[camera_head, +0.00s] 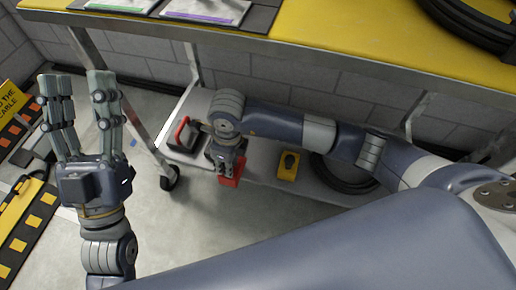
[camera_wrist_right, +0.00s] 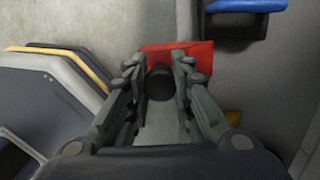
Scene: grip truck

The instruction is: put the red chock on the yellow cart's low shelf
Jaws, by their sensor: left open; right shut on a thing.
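The red chock (camera_head: 237,172) is held in my right gripper (camera_head: 226,166), whose fingers are shut on it. In the right wrist view the red chock (camera_wrist_right: 203,53) shows between and beyond the fingertips (camera_wrist_right: 158,68). In the head view it overlaps the front part of the yellow cart's grey low shelf (camera_head: 257,168); I cannot tell whether it touches the shelf. The yellow cart's top (camera_head: 330,35) is above. My left gripper (camera_head: 76,88) is open and empty, away from the cart on the left, fingers pointing up in the picture.
On the low shelf are a red-and-black item (camera_head: 181,132) at the left, a yellow box (camera_head: 289,165) right of the chock, and a black cable coil (camera_head: 340,178). A cart leg with a caster (camera_head: 169,177) stands at the left. Bare floor lies in front.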

